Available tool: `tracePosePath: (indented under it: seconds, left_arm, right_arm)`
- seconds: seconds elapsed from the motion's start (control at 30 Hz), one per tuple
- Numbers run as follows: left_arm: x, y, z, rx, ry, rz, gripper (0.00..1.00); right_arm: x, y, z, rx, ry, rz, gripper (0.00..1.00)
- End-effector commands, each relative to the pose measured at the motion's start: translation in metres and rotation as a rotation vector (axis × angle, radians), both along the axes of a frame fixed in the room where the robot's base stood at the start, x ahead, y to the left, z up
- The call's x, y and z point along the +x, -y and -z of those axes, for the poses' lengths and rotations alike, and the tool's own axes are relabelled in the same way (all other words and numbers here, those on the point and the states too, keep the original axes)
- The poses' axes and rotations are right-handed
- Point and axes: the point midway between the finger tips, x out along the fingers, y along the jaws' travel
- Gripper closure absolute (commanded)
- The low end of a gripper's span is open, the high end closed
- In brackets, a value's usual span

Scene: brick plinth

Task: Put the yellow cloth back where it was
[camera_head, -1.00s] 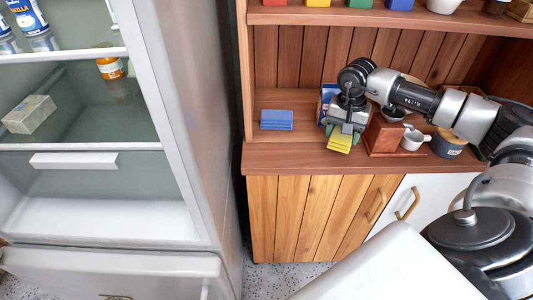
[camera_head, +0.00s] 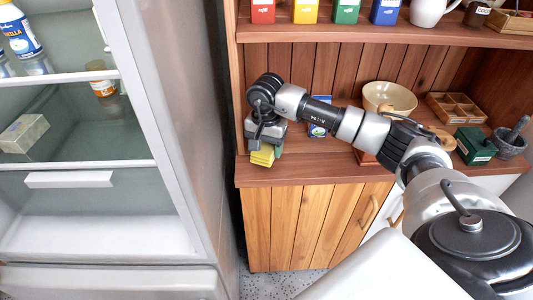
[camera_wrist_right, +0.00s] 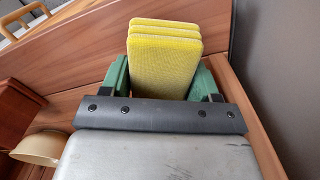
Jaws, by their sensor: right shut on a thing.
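The yellow cloth (camera_head: 262,156) is a folded stack held in my right gripper (camera_head: 266,149) near the left end of the wooden counter. In the right wrist view the yellow cloth (camera_wrist_right: 164,58) sits between the green fingers of my right gripper (camera_wrist_right: 160,82), which are shut on it. Wood counter surface shows beneath it; I cannot tell whether it touches. The blue folded cloth seen earlier on this part of the counter is hidden behind my gripper. My left gripper is not in view.
The counter (camera_head: 310,174) has bare space right of the gripper. A blue box (camera_head: 319,128), a beige bowl (camera_head: 389,97), a divided wooden tray (camera_head: 457,107), a green box (camera_head: 474,146) and a mortar (camera_head: 509,142) stand farther right. An open fridge (camera_head: 185,150) stands at left.

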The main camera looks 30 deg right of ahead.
Motion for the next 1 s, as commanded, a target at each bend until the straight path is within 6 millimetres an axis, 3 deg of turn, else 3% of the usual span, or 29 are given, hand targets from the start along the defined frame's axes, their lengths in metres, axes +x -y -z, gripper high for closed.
tracePosePath:
  seconds: [0.23,0.7,0.73,0.8,0.9,1.0]
  left_arm:
    - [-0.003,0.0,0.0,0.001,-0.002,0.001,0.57]
    - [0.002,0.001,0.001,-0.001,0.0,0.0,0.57]
    - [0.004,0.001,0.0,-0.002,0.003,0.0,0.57]
    - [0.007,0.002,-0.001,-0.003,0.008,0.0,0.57]
    - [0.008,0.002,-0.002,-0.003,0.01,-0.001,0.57]
    - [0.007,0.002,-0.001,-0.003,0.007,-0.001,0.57]
  right_arm:
    - [-0.001,0.0,0.032,0.001,-0.004,0.0,0.58]
    - [-0.001,0.0,0.035,0.001,-0.001,-0.001,0.58]
    - [-0.001,0.0,0.035,0.001,-0.001,-0.001,0.36]
    - [-0.001,0.0,0.035,0.0,-0.001,-0.001,0.25]
    - [-0.001,0.001,0.035,0.0,-0.001,-0.001,0.13]
    - [-0.001,0.001,0.035,0.0,-0.001,-0.001,0.13]
